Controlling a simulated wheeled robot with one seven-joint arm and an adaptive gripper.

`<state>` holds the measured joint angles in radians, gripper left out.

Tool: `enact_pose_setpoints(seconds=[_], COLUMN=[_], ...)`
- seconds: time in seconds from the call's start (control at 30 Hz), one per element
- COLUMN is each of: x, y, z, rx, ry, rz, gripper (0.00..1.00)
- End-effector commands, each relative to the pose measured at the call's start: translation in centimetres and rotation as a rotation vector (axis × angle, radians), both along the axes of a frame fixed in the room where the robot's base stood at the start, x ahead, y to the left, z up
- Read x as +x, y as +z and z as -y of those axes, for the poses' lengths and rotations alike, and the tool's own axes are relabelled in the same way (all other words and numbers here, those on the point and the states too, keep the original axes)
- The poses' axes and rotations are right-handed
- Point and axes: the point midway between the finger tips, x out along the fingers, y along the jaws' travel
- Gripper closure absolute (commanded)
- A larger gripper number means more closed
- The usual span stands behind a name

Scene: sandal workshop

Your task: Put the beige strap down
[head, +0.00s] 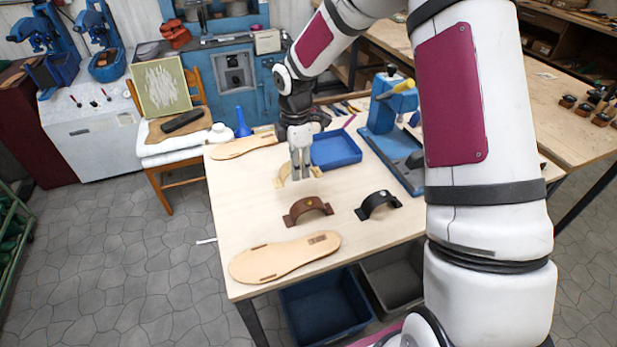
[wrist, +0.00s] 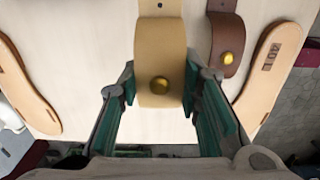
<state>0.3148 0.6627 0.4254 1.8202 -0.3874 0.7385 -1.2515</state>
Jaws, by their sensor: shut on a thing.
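The beige strap (wrist: 162,45) is an arched band with a gold stud, seen in the wrist view between my fingers. In the head view my gripper (head: 301,172) points down over the wooden table and mostly hides the beige strap (head: 283,176). In the wrist view my gripper (wrist: 158,95) is shut on the strap, with a green-padded finger on each side. The strap is low over the table; I cannot tell whether it touches the surface.
A brown strap (head: 307,209) and a black strap (head: 378,204) stand nearer the front. One sole (head: 285,258) lies at the front edge, another (head: 243,146) at the back left. A blue tray (head: 336,149) and a blue press (head: 391,115) stand behind and right. Bare tabletop (head: 245,200) lies left.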

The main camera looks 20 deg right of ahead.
Motion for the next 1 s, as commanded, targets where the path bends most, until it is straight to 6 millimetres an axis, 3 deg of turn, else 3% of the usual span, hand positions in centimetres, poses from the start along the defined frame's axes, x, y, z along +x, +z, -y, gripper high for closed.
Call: enact_pose_setpoints(seconds=[0.5,0.93,0.97,1.0], x=[-0.1,0.0,0.0,0.0], y=[-5.6,-6.5,-6.4,-6.4], z=[-0.1,0.0,0.0,0.0], rx=[0.000,0.000,0.000,0.000], ry=[0.000,-0.001,-0.001,-0.001], rz=[-0.002,0.000,0.001,0.001], gripper=[0.89,0.89,0.62,0.53])
